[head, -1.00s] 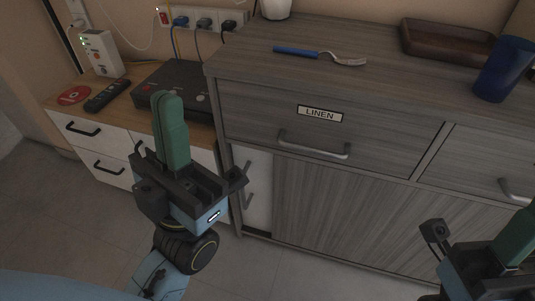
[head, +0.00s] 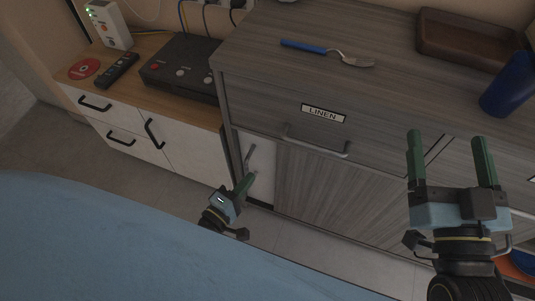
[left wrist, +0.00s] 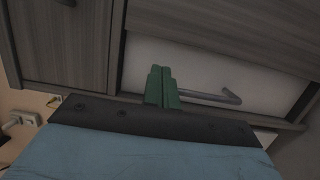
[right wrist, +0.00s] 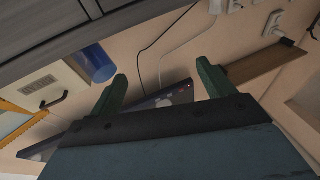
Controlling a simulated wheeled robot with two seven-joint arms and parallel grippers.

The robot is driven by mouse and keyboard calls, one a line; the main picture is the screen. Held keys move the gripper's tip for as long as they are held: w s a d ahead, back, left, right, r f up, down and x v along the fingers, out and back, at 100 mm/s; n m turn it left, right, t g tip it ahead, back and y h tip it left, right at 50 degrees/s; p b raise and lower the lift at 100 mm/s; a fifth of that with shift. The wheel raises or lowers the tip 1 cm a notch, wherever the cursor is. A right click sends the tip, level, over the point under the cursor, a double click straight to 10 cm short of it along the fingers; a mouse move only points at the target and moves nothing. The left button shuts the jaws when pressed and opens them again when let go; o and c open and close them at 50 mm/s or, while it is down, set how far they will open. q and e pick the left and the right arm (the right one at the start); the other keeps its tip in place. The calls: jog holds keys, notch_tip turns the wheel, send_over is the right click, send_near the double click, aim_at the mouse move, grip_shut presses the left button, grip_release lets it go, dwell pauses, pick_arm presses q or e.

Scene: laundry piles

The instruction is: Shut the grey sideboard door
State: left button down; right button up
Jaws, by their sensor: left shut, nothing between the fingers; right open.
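The grey sideboard (head: 340,100) has a drawer labelled LINEN (head: 323,113). Below the drawer, a grey wood-grain door panel (head: 330,195) stands to the right of a narrow white panel (head: 262,158) with a bar handle (head: 249,158). My left gripper (head: 245,183) is shut and empty, in front of the white panel at the handle's lower end. In the left wrist view its fingers (left wrist: 161,85) overlap the white panel beside the handle (left wrist: 215,97); I cannot tell whether they touch. My right gripper (head: 451,150) is open and empty, in front of the sideboard's right part.

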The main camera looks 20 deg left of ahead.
aim_at(275, 149)
pick_arm(q)
jog(key=b+x, duration=0.2)
jog(key=x, duration=0.6)
jog(key=shift+w+d+b, duration=0.15)
jog(key=shift+w+b, duration=0.15)
jog(key=shift+w, duration=0.35)
pick_arm(e)
jog(key=shift+s+r+t+y, duration=0.25)
jog(key=shift+s+r+t, duration=0.2)
jog(key=shift+r+t, duration=0.4)
jog(key=shift+s+r+t+y, duration=0.3)
jog(key=shift+s+r+t, duration=0.1)
jog(key=shift+r+t, duration=0.4)
jog(key=shift+s+r+t+y, duration=0.25)
jog(key=shift+s+r+t, duration=0.2)
jog(key=shift+r+t, duration=0.4)
pick_arm(q)
jog(key=shift+d, duration=0.15)
pick_arm(e)
jog(key=shift+d, duration=0.1)
